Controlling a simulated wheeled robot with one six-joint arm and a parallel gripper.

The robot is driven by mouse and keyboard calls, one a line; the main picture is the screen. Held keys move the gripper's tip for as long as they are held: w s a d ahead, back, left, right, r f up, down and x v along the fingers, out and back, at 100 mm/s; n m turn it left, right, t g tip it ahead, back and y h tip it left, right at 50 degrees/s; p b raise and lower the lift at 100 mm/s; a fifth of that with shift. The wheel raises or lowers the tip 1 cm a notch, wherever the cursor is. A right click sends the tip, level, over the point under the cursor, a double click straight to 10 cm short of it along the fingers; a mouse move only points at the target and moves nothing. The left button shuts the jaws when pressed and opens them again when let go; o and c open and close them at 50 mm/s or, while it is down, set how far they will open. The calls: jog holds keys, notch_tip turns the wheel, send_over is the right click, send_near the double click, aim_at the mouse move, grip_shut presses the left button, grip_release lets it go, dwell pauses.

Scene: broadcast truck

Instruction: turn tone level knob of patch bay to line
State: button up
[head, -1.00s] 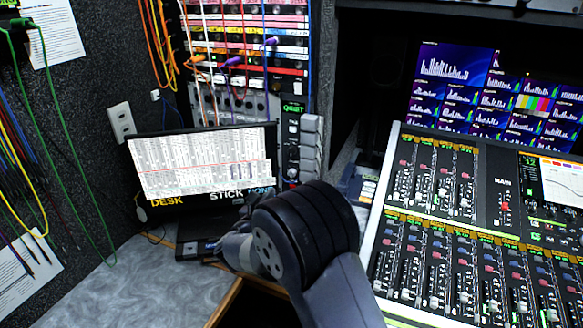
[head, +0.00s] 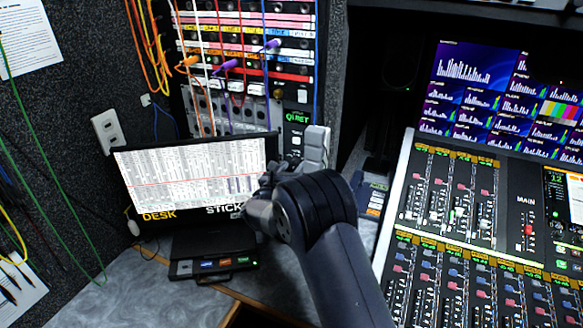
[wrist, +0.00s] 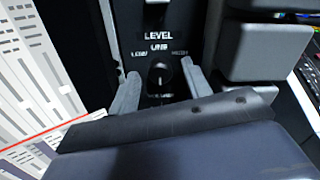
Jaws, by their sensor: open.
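The tone level knob (wrist: 160,74) is a small dark round knob on a black panel (wrist: 158,18) in the wrist view. White lettering above it reads LEVEL, with a label that looks like LINE just below and smaller labels to each side. Its pointer is too small to read for certain. My gripper (wrist: 162,86) is open, with one grey finger on each side of the knob; I cannot tell whether either touches it. In the head view my arm hides the knob, and the patch bay (head: 297,95) rises behind it.
A monitor (head: 195,170) stands close left of the arm, above a small box with coloured labels (head: 215,264). Grey blocks (head: 315,146) sit just right of the panel. Coloured cables hang across the jack rows. A mixing console (head: 470,250) fills the right.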

jog(key=shift+c, duration=0.4)
jog(key=c, duration=0.9)
